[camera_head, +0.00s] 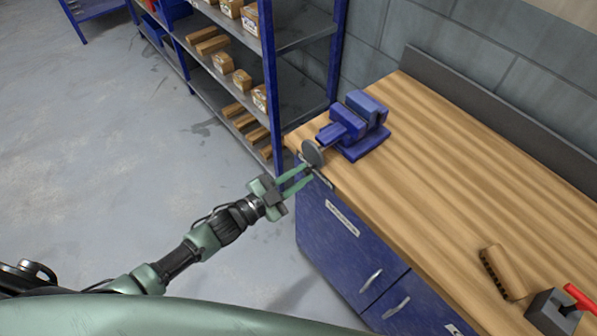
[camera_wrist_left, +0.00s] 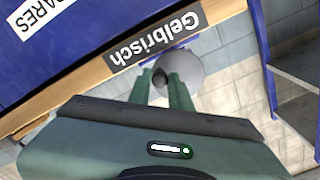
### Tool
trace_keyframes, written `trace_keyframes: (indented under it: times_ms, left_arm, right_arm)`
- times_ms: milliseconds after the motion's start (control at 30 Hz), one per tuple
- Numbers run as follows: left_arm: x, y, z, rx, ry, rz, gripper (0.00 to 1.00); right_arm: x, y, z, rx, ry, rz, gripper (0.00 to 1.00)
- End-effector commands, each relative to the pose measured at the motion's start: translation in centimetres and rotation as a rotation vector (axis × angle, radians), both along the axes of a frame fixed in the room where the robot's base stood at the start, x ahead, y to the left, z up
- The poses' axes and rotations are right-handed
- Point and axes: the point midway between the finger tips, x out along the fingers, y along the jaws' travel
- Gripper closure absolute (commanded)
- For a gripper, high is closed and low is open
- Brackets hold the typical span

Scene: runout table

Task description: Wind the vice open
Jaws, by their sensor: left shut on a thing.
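The blue vice (camera_head: 346,131) is mounted on the near left corner of the wooden bench top. Its grey round handwheel (camera_head: 312,153) faces the bench's front edge, and the disc also shows in the left wrist view (camera_wrist_left: 190,72). My left gripper (camera_head: 309,173) reaches in from the left and is shut on a small dark knob (camera_wrist_left: 159,78) on the handwheel's face. The fingers partly hide the knob. How wide the vice jaws stand is hard to tell at this size. My right gripper is not in view.
The wooden bench top (camera_head: 440,165) is mostly clear. A brush (camera_head: 503,273) and a grey block with a red handle (camera_head: 557,309) lie at its lower right. A blue shelf rack (camera_head: 270,85) with boxes stands left of the bench. Open floor (camera_head: 110,170) lies further left.

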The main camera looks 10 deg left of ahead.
Motion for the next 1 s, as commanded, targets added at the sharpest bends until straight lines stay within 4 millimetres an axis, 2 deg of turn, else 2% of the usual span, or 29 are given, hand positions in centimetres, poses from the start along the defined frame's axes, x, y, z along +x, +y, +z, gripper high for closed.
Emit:
trace_keyframes:
  times_ms: [200, 367, 500, 767, 1000]
  left_arm:
    - [0.0, -0.1, 0.4, -0.017, 0.006, -0.001, 1.00]
    - [-0.2, -0.4, 1.0, -0.153, 0.114, -0.001, 1.00]
    - [-0.2, -0.5, 1.0, -0.233, 0.177, -0.001, 1.00]
    - [-0.3, -0.5, 0.9, -0.241, 0.182, -0.001, 1.00]
    - [-0.5, -0.7, 1.9, -0.440, 0.338, -0.002, 1.00]
  right_arm:
    - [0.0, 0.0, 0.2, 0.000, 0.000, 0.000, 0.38]
    - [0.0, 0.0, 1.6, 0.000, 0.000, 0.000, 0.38]
    - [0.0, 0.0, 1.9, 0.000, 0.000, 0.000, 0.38]
    - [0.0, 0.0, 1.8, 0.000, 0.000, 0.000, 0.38]
    - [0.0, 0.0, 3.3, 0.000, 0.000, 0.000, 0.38]
